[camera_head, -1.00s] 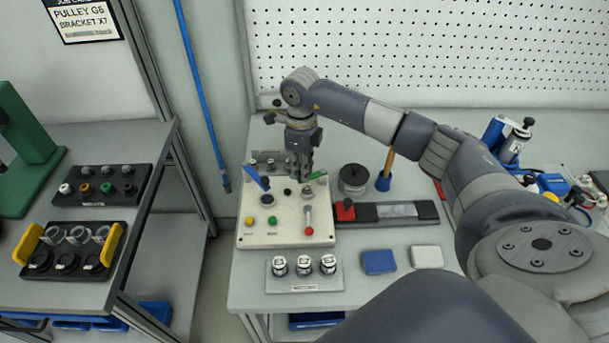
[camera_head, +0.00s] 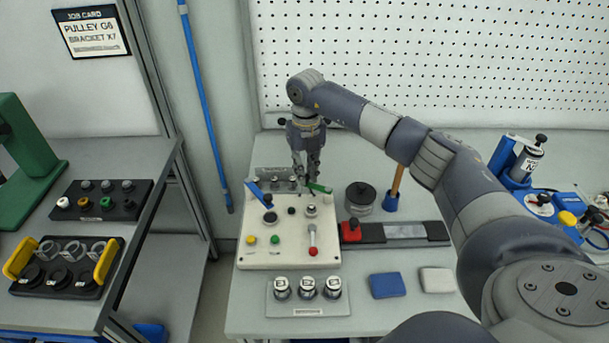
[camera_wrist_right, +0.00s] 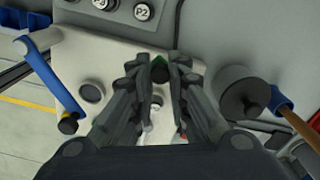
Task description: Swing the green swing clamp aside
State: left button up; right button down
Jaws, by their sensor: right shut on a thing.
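The green swing clamp (camera_head: 321,189) sits at the back right of the white fixture plate (camera_head: 262,262), its bar pointing right and slightly toward the front. My right gripper (camera_head: 307,184) points down over the plate's back edge and is shut on the clamp. In the right wrist view, a bit of the green clamp (camera_wrist_right: 159,70) shows between the fingertips (camera_wrist_right: 160,72); the fingers hide most of it. A blue swing clamp (camera_head: 257,190) stands at the plate's back left, apart from the gripper. My left gripper is not in view.
A black-topped round pot (camera_head: 361,196) and a blue holder with a wooden handle (camera_head: 391,203) stand right of the plate. A red-ended black bar (camera_head: 420,231) lies beside it. A rack of labelled cylinders (camera_head: 308,289) is in front, another block (camera_head: 275,178) behind.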

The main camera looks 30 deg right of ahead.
jog(key=shift+w+d+m, duration=0.2)
jog(key=shift+d+m, duration=0.05)
jog(key=shift+m, duration=0.25)
jog(key=shift+d+r, duration=0.1)
jog(key=c, duration=1.5)
grip_release()
notch_tip(320, 180, up, 12)
